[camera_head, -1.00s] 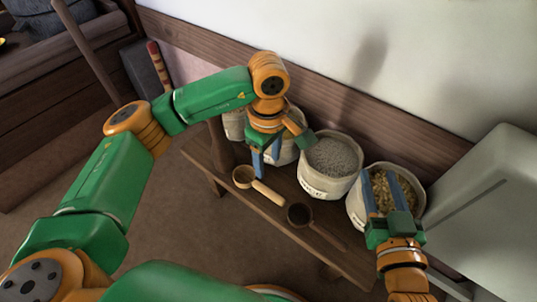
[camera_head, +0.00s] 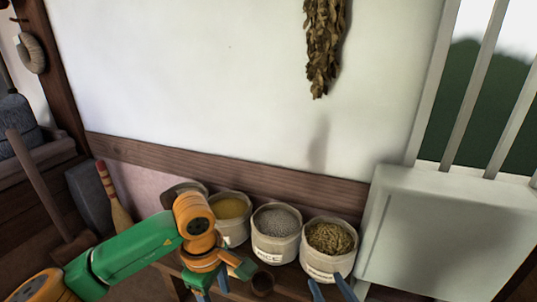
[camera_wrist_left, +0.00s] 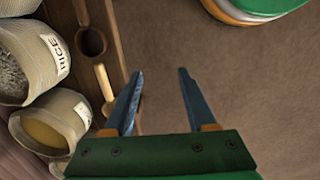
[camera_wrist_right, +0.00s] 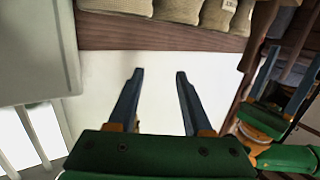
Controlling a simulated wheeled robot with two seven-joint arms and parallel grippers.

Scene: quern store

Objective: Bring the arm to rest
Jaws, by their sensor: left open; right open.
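My left gripper (camera_head: 211,286) hangs fingers-down near the front of the bench in the head view. In the left wrist view (camera_wrist_left: 158,88) its fingers are apart with nothing between them. A pale wooden scoop (camera_wrist_left: 104,84) and a dark scoop (camera_wrist_left: 91,42) lie on the bench (camera_wrist_left: 128,20) to the left there. My right gripper (camera_head: 328,283) shows only its fingertips at the bottom of the head view, in front of the rightmost sack (camera_head: 328,252). In the right wrist view (camera_wrist_right: 155,80) it is open and empty, with the pale wall behind it.
Open sacks stand along the wall, including a yellow-filled one (camera_head: 232,212) and a grey-filled rice sack (camera_head: 275,235). A pale cabinet-like block (camera_head: 445,240) stands at right. A broom (camera_head: 120,212) leans at left. A dried bunch (camera_head: 324,45) hangs above. Floor (camera_wrist_left: 250,90) beside the bench is clear.

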